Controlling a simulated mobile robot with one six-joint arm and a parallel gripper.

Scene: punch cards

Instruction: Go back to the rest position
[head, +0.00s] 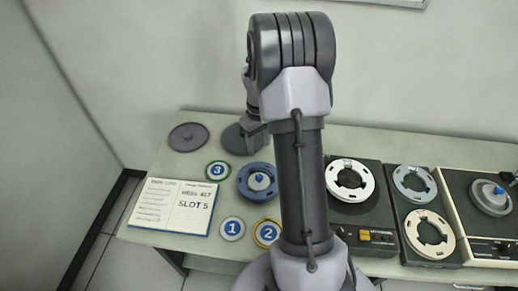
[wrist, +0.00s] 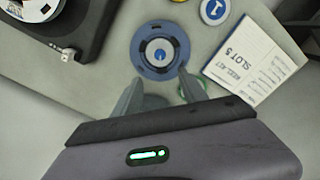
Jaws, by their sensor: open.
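My gripper (wrist: 167,97) is open and empty in the wrist view. Its two fingers point toward a blue reel (wrist: 160,50) with a light hub, which lies on the table beyond the fingertips. The same reel shows in the head view (head: 243,186), just left of my arm. In the head view my arm rises in the middle and bends over at the top. The gripper (head: 252,128) hangs down behind it, partly hidden, near a dark grey-green disc (head: 235,141).
An open log book (head: 174,207) reads "REEL 417" and "SLOT 5". Round tokens 3 (head: 217,170), 1 (head: 232,229) and 2 (head: 266,232) lie near the reel. A grey disc (head: 188,137) lies at the back left. Reel machines (head: 366,219) fill the right side. A wall stands close behind the table.

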